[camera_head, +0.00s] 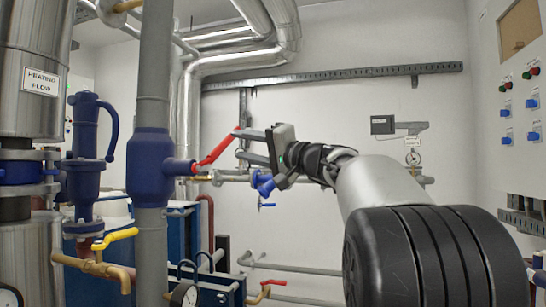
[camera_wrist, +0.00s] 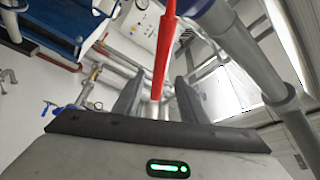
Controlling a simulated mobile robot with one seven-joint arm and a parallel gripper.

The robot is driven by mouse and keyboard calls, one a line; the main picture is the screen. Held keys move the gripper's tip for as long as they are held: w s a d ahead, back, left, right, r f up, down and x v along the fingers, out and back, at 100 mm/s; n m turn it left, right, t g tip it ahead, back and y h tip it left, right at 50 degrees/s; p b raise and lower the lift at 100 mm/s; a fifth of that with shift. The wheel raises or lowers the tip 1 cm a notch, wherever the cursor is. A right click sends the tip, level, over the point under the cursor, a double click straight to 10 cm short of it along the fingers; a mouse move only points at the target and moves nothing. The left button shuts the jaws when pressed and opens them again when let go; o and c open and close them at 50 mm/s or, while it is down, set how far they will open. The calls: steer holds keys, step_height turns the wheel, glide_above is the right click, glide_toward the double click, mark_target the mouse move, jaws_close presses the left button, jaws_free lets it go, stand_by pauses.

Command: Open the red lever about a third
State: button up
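The red lever (camera_head: 213,152) slopes up and to the right from the side of the dark blue valve body (camera_head: 149,168) on a vertical grey pipe. My gripper (camera_head: 238,143) comes from the right, its two fingers apart, at the lever's upper end. In the wrist view the red lever (camera_wrist: 163,50) runs down from the top edge, and its end lies between the two fingers of my gripper (camera_wrist: 159,82). A gap shows on both sides of the lever there, so the fingers are open and not closed on it.
A blue-handled valve (camera_head: 263,183) on a horizontal pipe is just below my gripper. A yellow-handled valve (camera_head: 115,238) is at the lower left. A control panel (camera_head: 518,100) with buttons is on the right wall. The white wall behind my gripper is mostly bare.

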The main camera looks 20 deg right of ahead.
steer(key=v, duration=1)
steer(key=shift+s+d+b, duration=0.25)
steer(key=shift+b, duration=0.05)
